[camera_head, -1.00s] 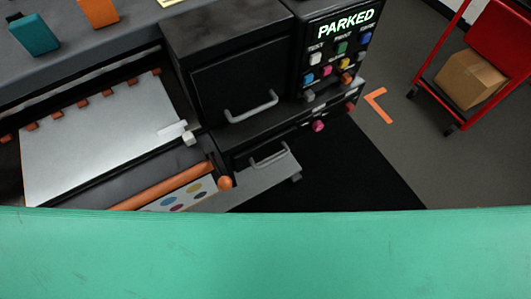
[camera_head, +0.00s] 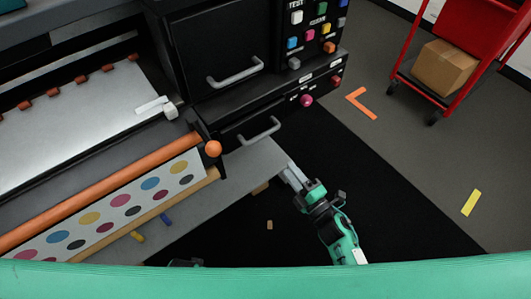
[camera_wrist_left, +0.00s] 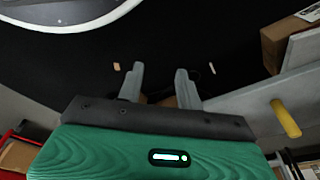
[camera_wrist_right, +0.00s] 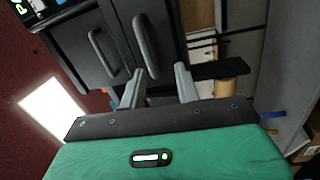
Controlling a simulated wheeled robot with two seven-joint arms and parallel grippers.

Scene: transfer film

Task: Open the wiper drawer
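The black printer has two drawer fronts with grey bar handles: an upper one (camera_head: 235,74) and a lower one (camera_head: 260,131). I cannot read which is the wiper drawer. Both look closed. My right gripper (camera_head: 290,174) is below and to the right of the lower handle, apart from it. In the right wrist view its fingers (camera_wrist_right: 158,86) are spread and empty, with one handle (camera_wrist_right: 146,47) ahead between them and the other (camera_wrist_right: 103,52) to the left. My left gripper (camera_wrist_left: 160,86) is open and empty over the dark floor; the head view barely shows that arm.
A printed roll with coloured dots (camera_head: 120,205) and an orange bar (camera_head: 100,208) lie left of the drawers. A grey shelf (camera_head: 262,158) juts out below the lower drawer. A red cart (camera_head: 478,60) with a cardboard box (camera_head: 445,66) stands at right. The black mat (camera_head: 370,190) is mostly clear.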

